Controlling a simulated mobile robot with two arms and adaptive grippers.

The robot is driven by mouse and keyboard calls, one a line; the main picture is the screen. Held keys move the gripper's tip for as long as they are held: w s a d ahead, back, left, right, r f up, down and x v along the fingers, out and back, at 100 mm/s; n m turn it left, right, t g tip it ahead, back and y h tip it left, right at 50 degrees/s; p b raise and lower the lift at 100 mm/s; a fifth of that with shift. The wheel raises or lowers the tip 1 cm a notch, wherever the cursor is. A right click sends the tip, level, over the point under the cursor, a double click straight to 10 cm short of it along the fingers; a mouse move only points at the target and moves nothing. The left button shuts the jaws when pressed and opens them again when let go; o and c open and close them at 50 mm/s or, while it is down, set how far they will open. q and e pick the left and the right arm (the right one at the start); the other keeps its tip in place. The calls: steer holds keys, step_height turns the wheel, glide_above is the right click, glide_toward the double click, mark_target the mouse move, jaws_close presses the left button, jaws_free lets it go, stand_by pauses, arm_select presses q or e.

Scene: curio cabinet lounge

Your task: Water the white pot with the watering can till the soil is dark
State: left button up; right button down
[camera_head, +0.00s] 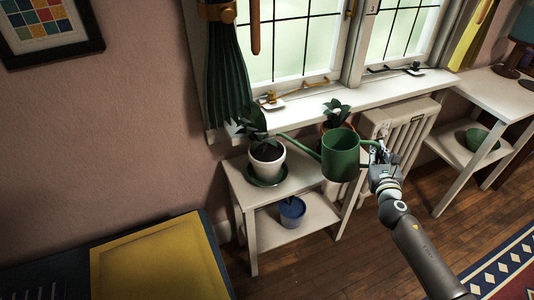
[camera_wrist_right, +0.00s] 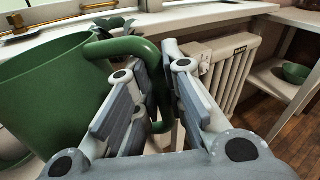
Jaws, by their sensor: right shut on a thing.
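The green watering can (camera_head: 340,160) hangs in the air in front of the plant stand and also shows in the right wrist view (camera_wrist_right: 40,90). My right gripper (camera_head: 380,158) is shut on its handle (camera_wrist_right: 125,46). The can looks close to upright, and its spout (camera_head: 298,144) points left toward the white pot (camera_head: 267,170). The spout tip is near the pot's rim and plant; I cannot tell whether it is over the soil. The soil looks dark, partly hidden by leaves. No water stream is visible. My left gripper is not in view.
The white pot stands on a green saucer (camera_head: 267,182) on the white plant stand (camera_head: 238,183). A terracotta pot (camera_head: 324,128) stands behind the can. A blue pot (camera_head: 292,212) is on the lower shelf. A radiator (camera_head: 405,130) and window sill (camera_head: 310,103) are behind.

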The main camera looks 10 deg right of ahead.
step_height(320, 180, down, 5)
steer(key=m+b, duration=0.2)
steer(key=b, duration=0.3)
steer(key=shift+r, duration=0.15)
steer(key=shift+d, duration=0.1)
steer(key=shift+d+r, duration=0.15)
steer(key=shift+r, duration=0.2)
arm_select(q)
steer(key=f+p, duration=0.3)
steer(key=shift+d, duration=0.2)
arm_select(e)
steer(key=s+d+r, duration=0.1)
steer(key=d, duration=0.1)
steer(key=s+d+r, duration=0.1)
steer(key=r, duration=0.1)
steer(key=shift+s+d+r, duration=0.2)
steer(key=shift+d+r, duration=0.1)
steer(key=shift+d, duration=0.1)
